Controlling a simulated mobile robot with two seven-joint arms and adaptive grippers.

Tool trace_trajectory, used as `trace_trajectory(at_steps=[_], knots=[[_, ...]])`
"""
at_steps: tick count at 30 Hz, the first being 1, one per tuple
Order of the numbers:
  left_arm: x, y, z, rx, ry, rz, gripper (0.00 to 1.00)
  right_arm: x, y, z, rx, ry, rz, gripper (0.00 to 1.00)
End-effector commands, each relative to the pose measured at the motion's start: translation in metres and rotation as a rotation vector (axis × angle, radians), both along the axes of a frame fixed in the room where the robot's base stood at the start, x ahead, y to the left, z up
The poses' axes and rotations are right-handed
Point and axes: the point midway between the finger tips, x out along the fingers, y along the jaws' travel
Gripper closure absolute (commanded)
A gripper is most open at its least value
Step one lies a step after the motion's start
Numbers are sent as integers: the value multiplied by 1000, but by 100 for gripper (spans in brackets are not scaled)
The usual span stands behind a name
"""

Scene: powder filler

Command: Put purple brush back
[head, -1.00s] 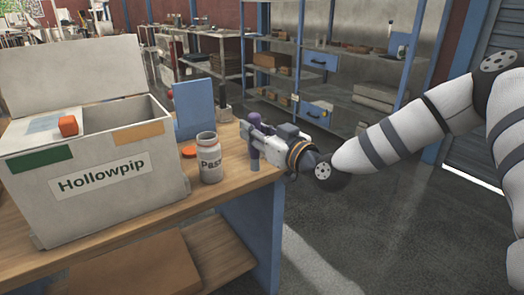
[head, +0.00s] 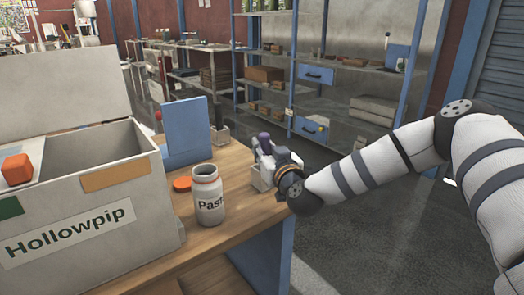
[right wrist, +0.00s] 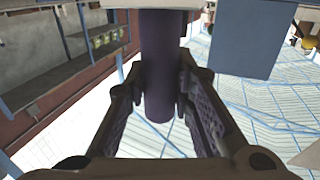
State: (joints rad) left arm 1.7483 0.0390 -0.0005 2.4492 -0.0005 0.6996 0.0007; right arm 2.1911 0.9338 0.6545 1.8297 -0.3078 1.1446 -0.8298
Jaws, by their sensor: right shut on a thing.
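The purple brush (head: 263,138) is held upright in my right gripper (head: 266,158), near the far right corner of the wooden table. In the head view mostly its purple upper end shows; the gripper hides much of the rest. In the right wrist view the purple brush handle (right wrist: 160,65) stands between the two fingers of my right gripper (right wrist: 164,98), which are shut on it. A small grey stand with a dark upright item (head: 219,133) is on the table, left of and apart from the gripper. My left gripper is out of view.
A white jar labelled "Past" (head: 208,200) stands at the front, with an orange lid (head: 182,184) beside it. A blue upright panel (head: 186,130) stands behind. A large box labelled "Hollowpip" (head: 150,205) fills the left. Bare tabletop (head: 237,200) lies right of the jar.

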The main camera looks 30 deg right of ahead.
Motion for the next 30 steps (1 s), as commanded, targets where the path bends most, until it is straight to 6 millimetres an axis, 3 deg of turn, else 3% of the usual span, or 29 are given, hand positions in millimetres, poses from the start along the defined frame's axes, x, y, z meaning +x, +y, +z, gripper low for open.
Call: trace_trajectory(at_steps=[9,10,12,23,30], knots=[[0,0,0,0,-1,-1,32,0,1,-1,1,-2,2,100],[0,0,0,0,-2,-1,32,0,0,-1,1,-2,2,73],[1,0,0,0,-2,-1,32,0,0,-1,1,-2,1,58],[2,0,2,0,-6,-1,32,0,0,6,2,-6,1,58],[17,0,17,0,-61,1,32,-53,13,11,3,-10,4,58]])
